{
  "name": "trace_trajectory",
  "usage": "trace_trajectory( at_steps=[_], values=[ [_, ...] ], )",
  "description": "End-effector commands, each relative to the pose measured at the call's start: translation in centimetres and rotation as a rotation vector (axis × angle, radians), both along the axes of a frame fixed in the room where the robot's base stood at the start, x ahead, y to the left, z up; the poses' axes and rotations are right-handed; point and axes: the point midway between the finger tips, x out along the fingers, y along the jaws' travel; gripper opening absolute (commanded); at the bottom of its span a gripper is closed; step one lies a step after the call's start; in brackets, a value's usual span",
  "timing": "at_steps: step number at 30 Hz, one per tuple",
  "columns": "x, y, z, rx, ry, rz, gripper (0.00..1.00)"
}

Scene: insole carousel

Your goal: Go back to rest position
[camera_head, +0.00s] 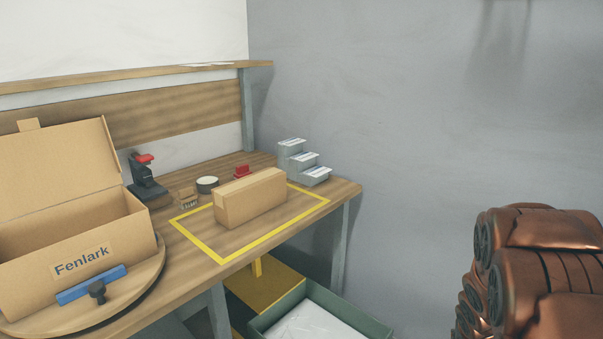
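My arm's copper-coloured links fill the lower right corner of the head view, folded close to my body and apart from the table. My gripper is out of the picture, so its fingers cannot be seen. A closed cardboard box (250,198) lies inside the yellow taped rectangle (221,258) on the wooden table. An open box labelled Fenlark (75,240) stands on the round turntable (148,275) at the left, its lid raised. A blue bar with a dark knob (92,285) is at the turntable's front edge.
Behind the closed box are a black and red device (145,178), a tape roll (207,185), a red item (242,171) and stepped grey trays (303,163). A green bin (262,322) with white sheets stands below the table's front edge. Grey wall is at the right.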

Motion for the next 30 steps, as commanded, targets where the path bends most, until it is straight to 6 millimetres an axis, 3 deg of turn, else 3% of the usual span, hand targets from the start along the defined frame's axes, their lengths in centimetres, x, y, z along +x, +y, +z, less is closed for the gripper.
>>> trace_trajectory(
  at_steps=[1, 12, 20, 30],
  values=[
    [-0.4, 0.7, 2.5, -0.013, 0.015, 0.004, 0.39],
    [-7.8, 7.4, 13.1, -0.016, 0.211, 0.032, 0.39],
    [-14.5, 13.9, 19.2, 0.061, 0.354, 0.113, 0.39],
    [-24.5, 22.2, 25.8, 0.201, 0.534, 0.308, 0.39]
  ],
)
